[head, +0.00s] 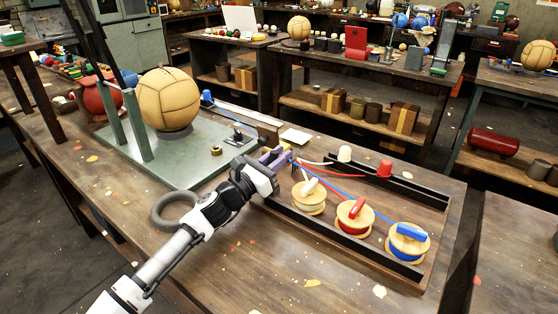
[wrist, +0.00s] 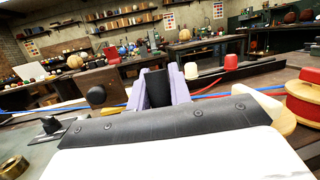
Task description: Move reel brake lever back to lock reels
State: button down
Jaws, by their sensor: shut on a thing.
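My gripper (head: 277,157) is at the left end of the reel rack, with its lilac fingers low over the bench. In the wrist view the fingers (wrist: 159,88) stand on either side of a dark upright piece (wrist: 157,90), which looks like the brake lever. The gripper is shut on it. In the head view my wrist and fingers hide this piece. Right of the gripper are the cream reel (head: 309,200), the red reel (head: 352,220) and the blue reel (head: 408,245). The red reel also shows at the right of the wrist view (wrist: 303,103).
Dark rails (head: 345,240) border the reels. White and red caps (head: 384,169) stand behind them. Coloured cords run past the gripper. Left is a green plate (head: 190,172) with a leather ball (head: 167,99), posts and a small black fitting (head: 237,136). A grey ring (head: 172,210) lies near my arm.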

jog(key=c, duration=1.3)
grip_release()
jog(key=shift+s+a+f, duration=0.1)
jog(key=shift+s+a, duration=0.1)
jog(key=shift+a, duration=0.05)
jog(key=b+v, duration=0.2)
jog(key=v, duration=0.4)
jog(key=shift+b, duration=0.4)
jog(key=shift+s+a, duration=0.25)
jog(key=shift+s, duration=0.05)
